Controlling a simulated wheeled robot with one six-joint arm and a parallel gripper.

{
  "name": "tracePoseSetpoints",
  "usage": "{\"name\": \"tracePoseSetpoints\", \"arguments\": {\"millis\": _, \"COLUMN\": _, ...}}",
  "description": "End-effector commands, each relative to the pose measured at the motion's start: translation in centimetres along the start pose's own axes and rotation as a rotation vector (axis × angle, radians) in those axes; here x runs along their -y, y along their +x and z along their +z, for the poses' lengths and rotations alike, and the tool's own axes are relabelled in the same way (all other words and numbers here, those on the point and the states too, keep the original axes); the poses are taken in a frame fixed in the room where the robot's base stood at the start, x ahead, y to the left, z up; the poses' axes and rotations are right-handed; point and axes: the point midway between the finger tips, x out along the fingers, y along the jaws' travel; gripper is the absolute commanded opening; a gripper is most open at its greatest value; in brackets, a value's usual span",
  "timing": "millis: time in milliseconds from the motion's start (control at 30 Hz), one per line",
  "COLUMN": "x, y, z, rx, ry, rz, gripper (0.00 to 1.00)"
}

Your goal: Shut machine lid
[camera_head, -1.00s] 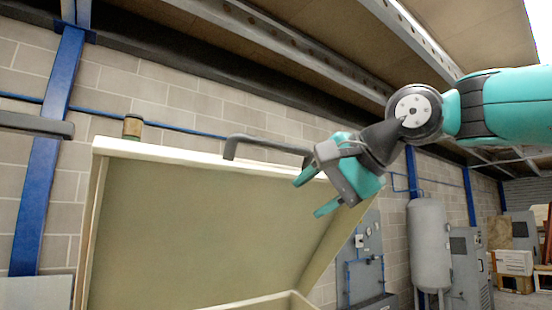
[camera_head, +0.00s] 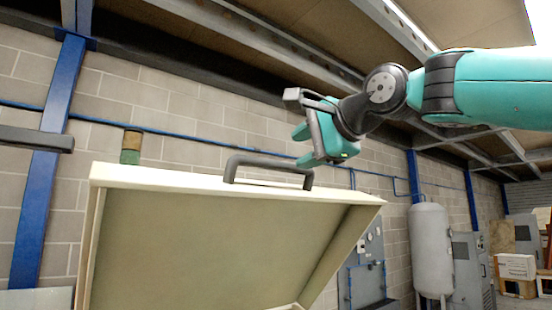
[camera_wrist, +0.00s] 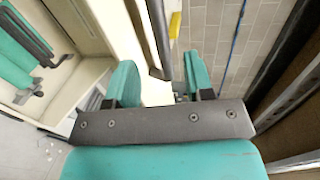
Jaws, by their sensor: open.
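The machine lid (camera_head: 220,235) is a large cream panel, tilted open, with its inner face towards the head camera. A dark grey bar handle (camera_head: 268,162) stands on its upper edge. My gripper (camera_head: 302,146) is open and empty, above the handle's right end in the head view, fingers pointing left. In the wrist view the open jaws (camera_wrist: 160,80) show teal fingers on either side, and the handle (camera_wrist: 153,38) lies between and beyond them. I cannot tell the exact gap; no contact shows. The machine's body is mostly below the head view.
A tan and green cylinder (camera_head: 131,147) stands behind the lid's upper left. A blue post (camera_head: 45,170) is at left. A grey tank (camera_head: 429,245), cabinets and boxes (camera_head: 515,267) stand far right. Ceiling beams run overhead.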

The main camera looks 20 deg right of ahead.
Motion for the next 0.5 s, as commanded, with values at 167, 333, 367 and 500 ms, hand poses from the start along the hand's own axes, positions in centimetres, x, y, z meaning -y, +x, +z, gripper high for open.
{"name": "tracePoseSetpoints", "arguments": {"millis": 167, "x": 0.2, "y": 4.2, "z": 0.1, "rx": 0.003, "ry": 0.001, "rz": 0.006, "gripper": 0.48}}
{"name": "tracePoseSetpoints", "arguments": {"millis": 333, "x": 0.1, "y": 7.1, "z": 0.0, "rx": 0.001, "ry": 0.001, "rz": 0.005, "gripper": 0.48}}
{"name": "tracePoseSetpoints", "arguments": {"millis": 367, "x": 0.1, "y": 7.5, "z": 0.0, "rx": 0.001, "ry": 0.001, "rz": 0.004, "gripper": 0.48}}
{"name": "tracePoseSetpoints", "arguments": {"millis": 500, "x": 0.0, "y": 8.7, "z": 0.0, "rx": 0.0, "ry": 0.001, "rz": 0.002, "gripper": 0.48}}
